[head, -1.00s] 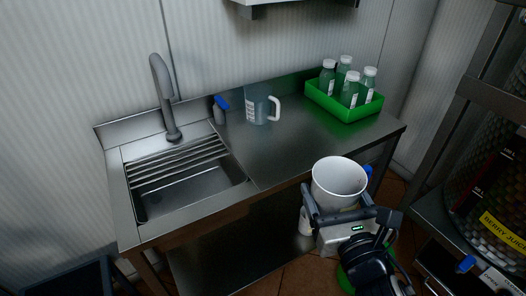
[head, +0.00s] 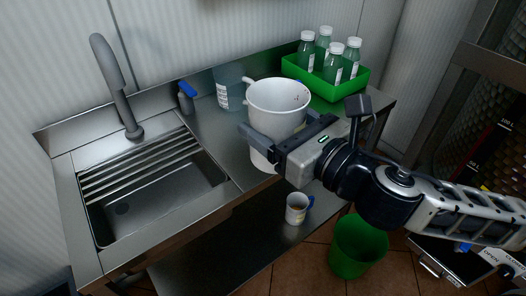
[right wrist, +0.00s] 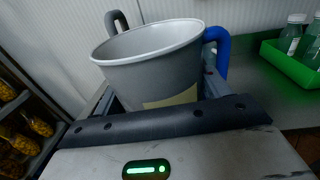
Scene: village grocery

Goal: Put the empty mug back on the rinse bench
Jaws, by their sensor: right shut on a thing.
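My right gripper (head: 272,148) is shut on a large white mug (head: 278,98), which is upright over the front part of the steel rinse bench (head: 222,126). Its inside looks empty, with small dark specks near the rim. The right wrist view shows the mug (right wrist: 150,65) between the fingers, with a blue handle (right wrist: 220,52) on its right and a pale yellow patch low on its side. I cannot tell whether its base touches the bench. A smaller white mug (head: 296,209) with a blue handle and something brown inside stands on the lower shelf. My left gripper is not in view.
The bench has a sink (head: 150,190) with a tap (head: 115,80) on the left. A blue-topped bottle (head: 186,98), a clear jug (head: 229,90) and a green crate (head: 318,86) of bottles stand along the back. A green bin (head: 358,248) is on the floor.

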